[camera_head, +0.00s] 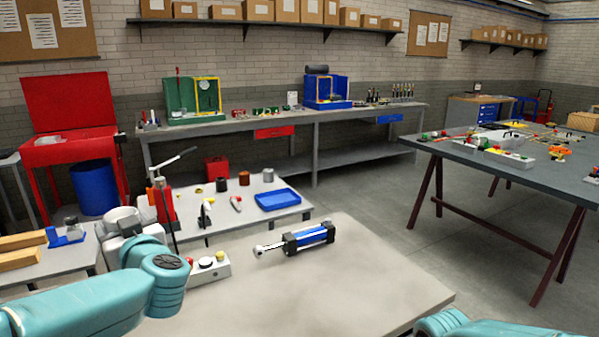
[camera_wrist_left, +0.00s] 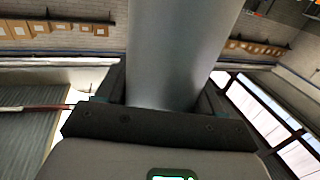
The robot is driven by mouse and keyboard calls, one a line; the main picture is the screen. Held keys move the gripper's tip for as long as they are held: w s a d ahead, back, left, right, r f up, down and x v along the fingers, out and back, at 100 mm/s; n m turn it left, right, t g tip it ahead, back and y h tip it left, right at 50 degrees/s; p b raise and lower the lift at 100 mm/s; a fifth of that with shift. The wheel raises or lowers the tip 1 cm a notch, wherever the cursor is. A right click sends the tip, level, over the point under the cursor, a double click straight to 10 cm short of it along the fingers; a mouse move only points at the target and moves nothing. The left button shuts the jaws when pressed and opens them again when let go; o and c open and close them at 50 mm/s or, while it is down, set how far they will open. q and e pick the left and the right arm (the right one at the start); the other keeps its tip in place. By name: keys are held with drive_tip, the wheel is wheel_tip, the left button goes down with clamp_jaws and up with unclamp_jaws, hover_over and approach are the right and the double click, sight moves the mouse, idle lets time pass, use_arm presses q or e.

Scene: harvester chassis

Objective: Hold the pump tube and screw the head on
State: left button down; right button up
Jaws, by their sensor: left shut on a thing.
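My left gripper (camera_wrist_left: 165,95) is shut around a smooth grey tube (camera_wrist_left: 178,45), which fills the middle of the left wrist view and runs out of its top edge. In the head view my left arm comes in from the lower left, and its pale gripper (camera_head: 124,238) is at the left end of the near table. A red part with a long metal lever (camera_head: 172,160) and a thin dark rod stands just beyond it; I cannot tell whether this is the pump head or whether it touches the tube. Only a teal piece of my right arm shows at the bottom right; its gripper is out of view.
A blue and black cylinder (camera_head: 308,238) lies on the near table (camera_head: 360,285). A grey box with buttons (camera_head: 210,268) is beside my left wrist. A blue tray (camera_head: 277,199) and small canisters sit on the low table behind. The near table's front and right are clear.

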use_arm(q)
drive_tip(key=shift+s+r, duration=0.1)
drive_tip(key=shift+r, duration=0.05)
drive_tip(key=s+d+f+m+t+h, duration=0.2)
drive_tip(key=s+d+f+h, duration=0.1)
drive_tip(key=d+f, duration=0.4)
drive_tip(key=s+d+f+m+t+h, duration=0.2)
drive_tip(key=d+f, duration=0.6)
drive_tip(key=d, duration=0.6)
drive_tip(key=s+d+f+m+t+h, duration=0.1)
drive_tip(key=s+d+f+m+h, duration=0.3)
drive_tip(key=d, duration=0.7)
wheel_tip(320, 180, down, 4)
drive_tip(key=shift+s+r+t+h, duration=0.1)
drive_tip(key=shift+s+t+h, duration=0.3)
drive_tip(key=shift+s+h, duration=0.65)
drive_tip(key=shift+s+d, duration=0.1)
use_arm(e)
drive_tip(key=w+a+r+n, duration=0.3)
drive_tip(key=w+a+r, duration=0.1)
drive_tip(key=a+r, duration=0.8)
drive_tip(key=s+a+r+n, duration=0.3)
drive_tip(key=s+a+r, duration=0.2)
drive_tip(key=a+r, duration=0.5)
drive_tip(key=shift+s+a+r, duration=0.2)
drive_tip(key=shift+a, duration=0.6)
drive_tip(key=shift+f, duration=0.1)
